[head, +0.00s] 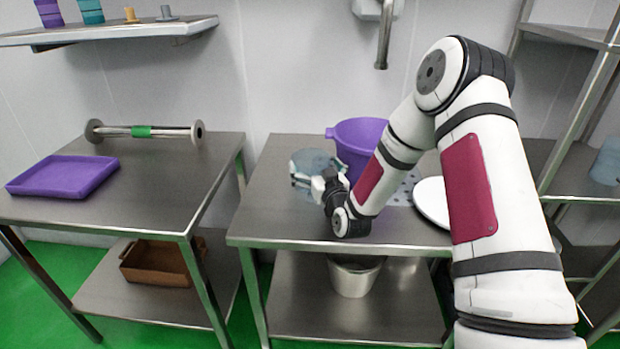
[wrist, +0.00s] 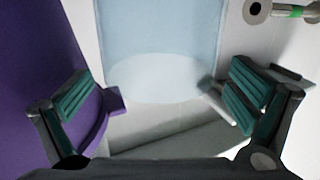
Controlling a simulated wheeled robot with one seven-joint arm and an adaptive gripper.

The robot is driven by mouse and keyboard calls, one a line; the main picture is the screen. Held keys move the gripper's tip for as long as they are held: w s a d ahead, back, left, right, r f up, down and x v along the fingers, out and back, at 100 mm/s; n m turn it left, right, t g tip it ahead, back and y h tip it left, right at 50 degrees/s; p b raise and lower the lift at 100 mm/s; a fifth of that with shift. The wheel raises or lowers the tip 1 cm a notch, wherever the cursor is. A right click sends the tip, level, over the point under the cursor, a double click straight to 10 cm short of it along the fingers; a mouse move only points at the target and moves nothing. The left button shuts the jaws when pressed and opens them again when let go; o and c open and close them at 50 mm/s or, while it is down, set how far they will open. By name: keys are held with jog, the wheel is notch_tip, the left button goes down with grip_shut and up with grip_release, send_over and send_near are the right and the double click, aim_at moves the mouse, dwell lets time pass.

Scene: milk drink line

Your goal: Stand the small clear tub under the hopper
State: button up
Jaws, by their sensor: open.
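A clear, bluish tub (head: 308,162) stands on the left part of the middle steel table (head: 285,225). It also shows in the wrist view (wrist: 160,40), upright between my fingers. My gripper (head: 322,183) is open at the tub's near right side. In the wrist view my gripper (wrist: 165,100) has a finger on each side of the tub, with gaps showing. A wall fitting with a grey down-pipe (head: 384,35) hangs above the back of the table; I cannot tell whether it is the hopper. Another clear bluish container (head: 606,160) is on the right rack, partly cut off.
A purple bucket (head: 360,138) stands close right of the tub; its purple wall (wrist: 55,60) is beside my left finger. A perforated plate (head: 405,190) and white disc (head: 431,203) lie right of it. The left table holds a purple tray (head: 63,175) and a roller (head: 145,131).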

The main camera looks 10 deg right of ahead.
aim_at(305, 149)
jog(key=shift+w+a+b, duration=0.15)
jog(key=shift+w+b, duration=0.45)
jog(key=shift+w, duration=1.35)
jog(key=c, duration=1.6)
jog(key=shift+c, duration=0.2)
jog(key=shift+r, duration=0.2)
